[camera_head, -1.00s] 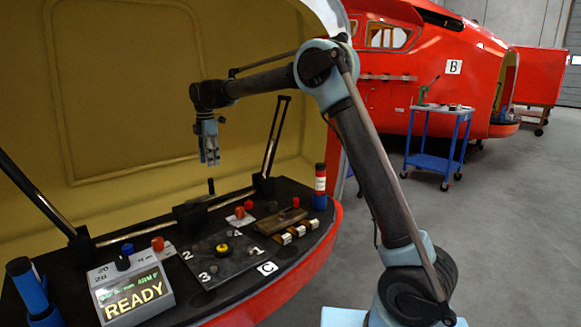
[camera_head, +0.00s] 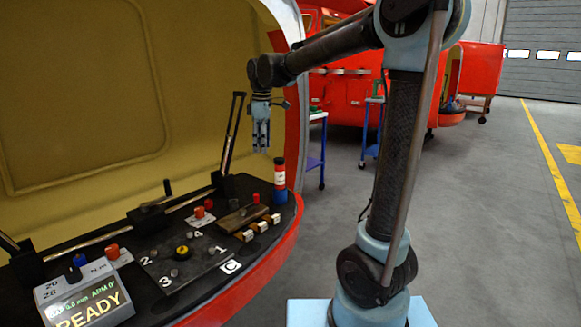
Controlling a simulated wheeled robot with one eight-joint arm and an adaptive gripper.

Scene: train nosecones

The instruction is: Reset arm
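My arm rises from its light blue base at the lower right and bends over toward the left. My gripper (camera_head: 261,136) hangs from its end, pointing down, above the back right part of the black console (camera_head: 130,303). Nothing shows between its fingers, and it touches nothing that I can see. The fingers look close together, but I cannot tell whether they are open or shut. A grey display box (camera_head: 84,297) at the lower left reads "READY" and "ARM 0°".
A blue trolley (camera_head: 315,152) stands behind my arm. The grey floor (camera_head: 490,230) at right is clear.

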